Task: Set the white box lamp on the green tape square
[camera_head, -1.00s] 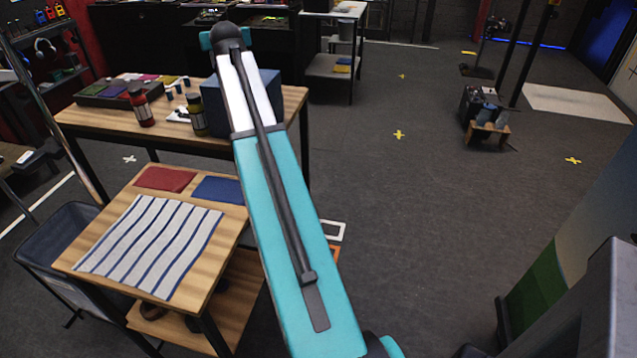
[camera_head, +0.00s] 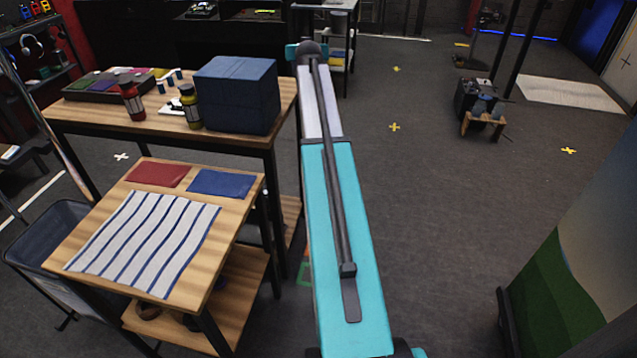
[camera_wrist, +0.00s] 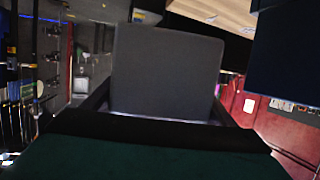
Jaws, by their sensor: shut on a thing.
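My gripper (camera_wrist: 160,108) is shut on a box with a flat grey face (camera_wrist: 166,72) in the wrist view. It looks like the white box lamp, in shade, and it appears unlit. The dark fingers show at its lower left and right. In the head view the gripper and lamp are hidden; only my arm shows, stretched forward. A small piece of green tape (camera_head: 304,273) shows on the floor just left of my arm. The rest of that outline is hidden behind my arm, so I cannot tell its full shape.
A small wooden table (camera_head: 235,222) with a striped cloth (camera_head: 145,242) stands at the left. Behind it a longer table (camera_head: 283,119) carries a dark blue box (camera_head: 235,93) and bottles. A picture panel (camera_head: 570,270) stands at the right. The floor right of my arm is largely open.

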